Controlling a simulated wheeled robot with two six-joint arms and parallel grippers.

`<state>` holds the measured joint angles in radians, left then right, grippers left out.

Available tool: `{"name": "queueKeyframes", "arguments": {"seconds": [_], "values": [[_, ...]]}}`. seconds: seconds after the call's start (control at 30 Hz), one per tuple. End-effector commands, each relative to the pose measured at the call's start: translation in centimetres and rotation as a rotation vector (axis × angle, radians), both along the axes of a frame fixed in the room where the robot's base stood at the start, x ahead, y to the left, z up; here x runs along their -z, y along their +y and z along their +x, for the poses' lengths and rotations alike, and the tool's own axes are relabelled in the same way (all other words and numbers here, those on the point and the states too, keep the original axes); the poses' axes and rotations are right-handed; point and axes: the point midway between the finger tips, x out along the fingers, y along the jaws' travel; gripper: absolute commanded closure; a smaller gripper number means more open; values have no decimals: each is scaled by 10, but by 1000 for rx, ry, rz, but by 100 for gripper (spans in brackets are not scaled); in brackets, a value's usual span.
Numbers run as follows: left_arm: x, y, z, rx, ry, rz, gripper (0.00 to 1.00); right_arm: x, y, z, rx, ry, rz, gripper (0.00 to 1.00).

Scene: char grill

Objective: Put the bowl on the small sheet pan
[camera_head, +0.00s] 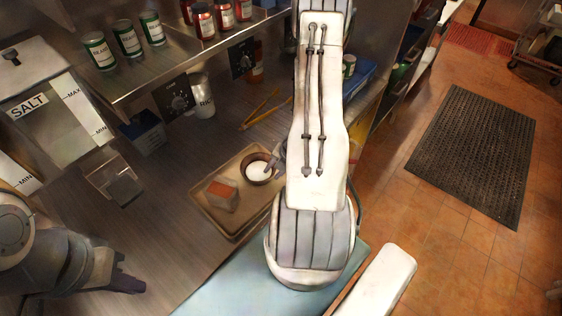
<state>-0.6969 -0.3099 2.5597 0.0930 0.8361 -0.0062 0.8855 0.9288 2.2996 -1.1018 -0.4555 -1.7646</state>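The small sheet pan (244,224) is a shallow brown metal tray on the counter, mostly left of my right arm. A round bowl (256,178) with a brown wall and white inside appears within the pan's outline, toward its far right. My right gripper (276,160) is at the bowl's right rim and seems to touch it. My own arm hides most of this gripper, so its opening and whether the bowl rests on the pan are unclear. My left gripper (125,281) is at the lower left, away from the pan, its finger gap unclear.
A small block with an orange top (222,194) sits on the pan, left of the bowl. Yellow tongs (261,108) lie behind the pan. A steel shelf (180,62) with cans and jars overhangs the back. A salt bin (40,95) stands left. Counter (165,215) left of the pan is clear.

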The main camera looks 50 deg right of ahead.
Motion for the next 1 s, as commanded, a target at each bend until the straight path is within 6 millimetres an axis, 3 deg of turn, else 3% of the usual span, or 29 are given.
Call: {"name": "queueKeyframes", "arguments": {"seconds": [0.3, 0.5, 0.87, 1.0], "values": [[-8, 0, 0, 1, 1, 1, 100, -65, -12, -25, 2, -2, -5, 65], [-17, 0, 0, 2, 0, 0, 100, -92, -16, -37, 1, -1, -2, 65], [-19, 0, 0, 2, 0, 0, 100, -99, -17, -41, 2, 2, -1, 65], [-19, 0, 0, 2, 0, 0, 100, -109, -15, -25, 50, 25, -38, 65]]}}
